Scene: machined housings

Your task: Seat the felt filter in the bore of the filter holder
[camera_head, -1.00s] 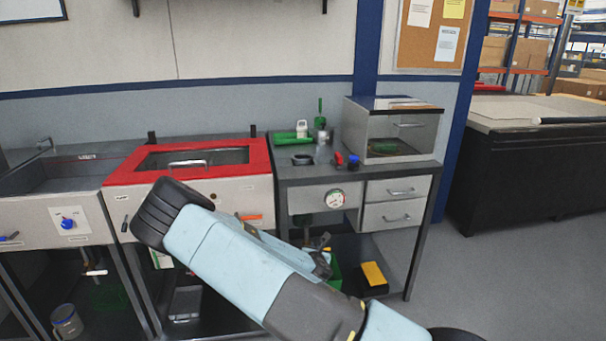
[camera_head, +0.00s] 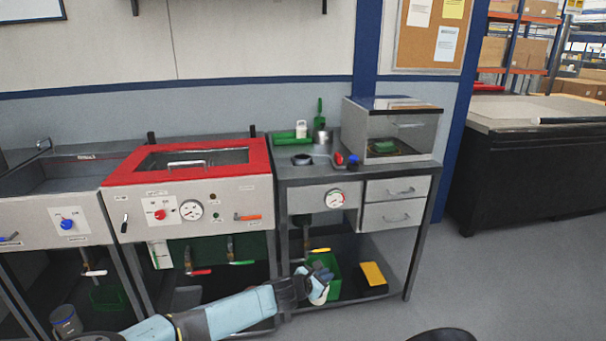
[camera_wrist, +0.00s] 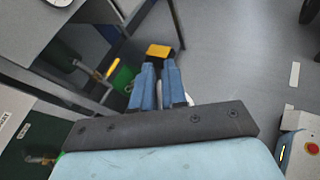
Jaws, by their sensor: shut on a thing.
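My gripper (camera_head: 322,280) is low in front of the right bench's lower shelf, by a green bin. In the wrist view its blue fingers (camera_wrist: 155,82) are close together. A pale piece (camera_head: 319,296), which looks like the felt filter, shows at the fingers; a bit of white also shows beside them in the wrist view (camera_wrist: 190,101). The fingers hide most of it. A dark round fitting with an opening (camera_head: 302,159) sits on the right bench top; it may be the filter holder, but it is too small to tell.
The green bin (camera_head: 331,263) and a yellow-topped black box (camera_head: 373,274) stand on the lower shelf. A clear-walled case (camera_head: 395,130) stands on the bench top, near red and blue knobs (camera_head: 353,161). A red-framed cabinet (camera_head: 120,178) is to the left.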

